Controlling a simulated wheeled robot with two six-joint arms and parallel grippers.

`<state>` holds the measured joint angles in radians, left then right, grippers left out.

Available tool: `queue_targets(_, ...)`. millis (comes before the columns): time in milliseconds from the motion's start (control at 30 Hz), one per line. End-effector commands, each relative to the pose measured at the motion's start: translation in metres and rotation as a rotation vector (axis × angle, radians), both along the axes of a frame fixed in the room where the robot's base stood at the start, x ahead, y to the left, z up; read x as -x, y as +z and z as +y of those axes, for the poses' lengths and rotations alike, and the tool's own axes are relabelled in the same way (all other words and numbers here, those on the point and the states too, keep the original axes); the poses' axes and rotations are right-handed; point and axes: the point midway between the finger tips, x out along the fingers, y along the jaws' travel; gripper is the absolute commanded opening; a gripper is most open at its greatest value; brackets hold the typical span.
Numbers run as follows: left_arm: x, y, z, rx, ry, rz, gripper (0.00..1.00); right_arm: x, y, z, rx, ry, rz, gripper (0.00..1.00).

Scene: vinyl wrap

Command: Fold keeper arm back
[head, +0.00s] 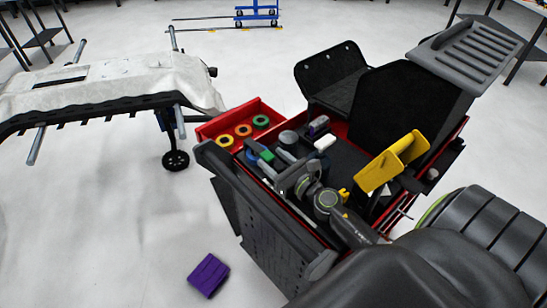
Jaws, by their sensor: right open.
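I cannot pick out the keeper arm for certain; no part in the head view is clearly it. The tool cart's red-edged body (452,136) stands at the middle right with black panels raised at its back. My right gripper (283,183) is over the cart's near left part, among the tools, and is open. Its arm comes in from the lower right, and it hides part of the cart top. I cannot tell whether its fingers touch anything. My left gripper is out of view.
A red drawer (208,131) with several tape rolls sticks out at the cart's left. A yellow holder (392,162) stands up on the cart's right. A purple block (208,275) lies on the floor.

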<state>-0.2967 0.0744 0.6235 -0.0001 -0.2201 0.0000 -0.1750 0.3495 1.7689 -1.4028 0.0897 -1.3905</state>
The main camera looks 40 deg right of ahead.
Motion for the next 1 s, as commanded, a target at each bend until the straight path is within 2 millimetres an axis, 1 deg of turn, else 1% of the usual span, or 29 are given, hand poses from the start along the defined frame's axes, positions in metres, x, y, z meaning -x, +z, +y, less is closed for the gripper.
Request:
queue_targets(100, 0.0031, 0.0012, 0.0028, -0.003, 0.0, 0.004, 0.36, -0.0048, -0.0001, 0.0006, 0.0, 0.0, 0.001, 0.51)
queue_targets(367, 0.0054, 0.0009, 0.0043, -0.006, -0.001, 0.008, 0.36, -0.0053, -0.0004, 0.0009, 0.0, 0.001, 0.0, 0.51)
queue_targets(733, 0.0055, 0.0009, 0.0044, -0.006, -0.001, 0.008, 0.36, -0.0051, -0.0004, 0.0009, -0.001, 0.001, 0.001, 0.02)
queue_targets(767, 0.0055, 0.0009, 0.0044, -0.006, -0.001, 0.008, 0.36, -0.005, -0.0004, 0.0008, -0.001, 0.001, 0.001, 0.0)
queue_targets(1000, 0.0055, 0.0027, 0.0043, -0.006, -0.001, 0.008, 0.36, -0.005, 0.0007, -0.0003, 0.0, 0.001, 0.004, 0.0)
